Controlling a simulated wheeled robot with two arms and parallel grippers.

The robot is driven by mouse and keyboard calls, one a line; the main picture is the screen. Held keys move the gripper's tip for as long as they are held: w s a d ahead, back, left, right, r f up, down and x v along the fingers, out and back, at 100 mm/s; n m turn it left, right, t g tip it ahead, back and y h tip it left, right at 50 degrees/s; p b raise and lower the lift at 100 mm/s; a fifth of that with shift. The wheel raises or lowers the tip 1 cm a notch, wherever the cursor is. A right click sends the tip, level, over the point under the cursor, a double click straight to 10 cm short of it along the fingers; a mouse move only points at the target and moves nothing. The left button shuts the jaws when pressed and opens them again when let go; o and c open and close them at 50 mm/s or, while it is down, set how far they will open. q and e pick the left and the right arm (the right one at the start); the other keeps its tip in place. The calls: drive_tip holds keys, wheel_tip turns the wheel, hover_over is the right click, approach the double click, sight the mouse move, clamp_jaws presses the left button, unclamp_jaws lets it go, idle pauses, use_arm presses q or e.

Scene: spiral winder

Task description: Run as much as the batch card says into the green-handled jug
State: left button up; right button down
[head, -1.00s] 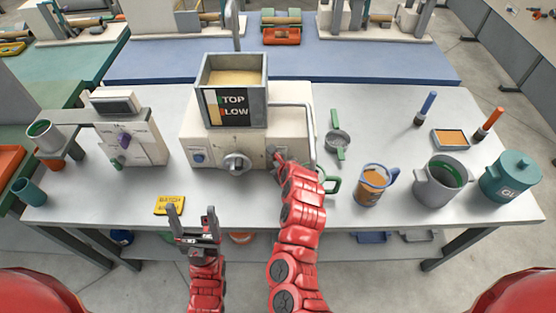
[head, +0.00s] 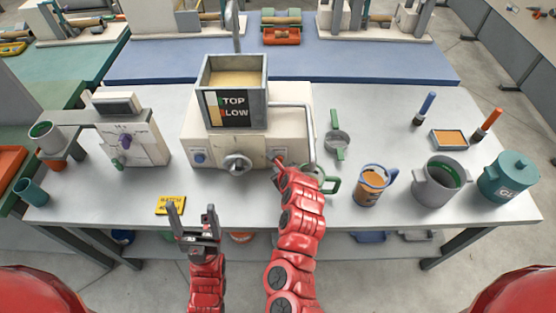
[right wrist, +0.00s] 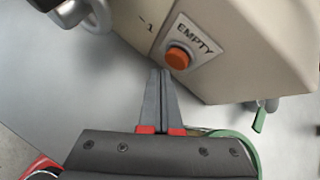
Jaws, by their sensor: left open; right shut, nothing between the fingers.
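The cream dispensing machine (head: 205,125) carries a grey hopper (head: 232,92) holding tan material, marked "TOP" and "LOW". The jug with the green handle (head: 332,185) stands under the machine's bent pipe, mostly hidden behind my right arm; its green handle (right wrist: 240,139) also shows in the right wrist view. My right gripper (head: 278,163) is shut and empty. In the right wrist view its fingertips (right wrist: 161,73) are close beside the orange button (right wrist: 178,58) labelled "EMPTY"; I cannot tell if they touch. A yellow card (head: 170,204) lies at the front edge, its text unreadable. My left gripper (head: 192,209) is open near it.
A blue-handled jug (head: 370,187) with tan content, a grey pot (head: 440,183) and a lidded teal pot (head: 510,178) stand at right. A green-handled strainer (head: 337,140) lies behind. A control box (head: 133,142) stands at left.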

drive_tip(key=s+p, duration=0.2)
drive_tip(key=s, duration=0.1)
drive_tip(key=shift+s+r, duration=0.1)
drive_tip(key=shift+r, duration=0.05)
drive_tip(key=shift+s+p, duration=0.45)
drive_tip(key=shift+s, duration=0.4)
drive_tip(key=shift+f, duration=0.2)
idle(2.0)
